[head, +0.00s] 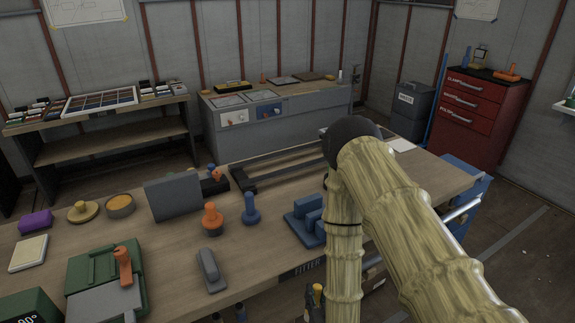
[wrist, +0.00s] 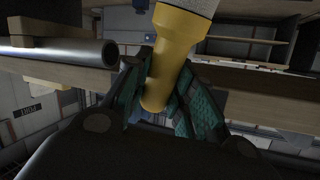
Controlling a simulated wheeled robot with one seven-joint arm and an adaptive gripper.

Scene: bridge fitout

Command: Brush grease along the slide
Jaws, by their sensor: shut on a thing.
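My gripper (wrist: 160,105) is shut on the yellow handle of a tool (wrist: 172,55), between teal pads. A pale grey textured end of this tool runs out at the top of the wrist view, and I take it for the brush. In the head view my arm reaches down at the bench's front edge, and I cannot make out the gripper there. A dark frame with two long rails (head: 285,168), likely the slide, lies at the back of the bench, partly behind my arm. A round tin with amber contents (head: 120,204), perhaps grease, stands at the left.
A grey tube (wrist: 60,52) with an open end is close at the left in the wrist view. On the wooden bench (head: 175,255) stand a grey upright block (head: 173,196), an orange knob (head: 212,218), a blue knob (head: 251,210) and a blue stepped block (head: 308,222).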

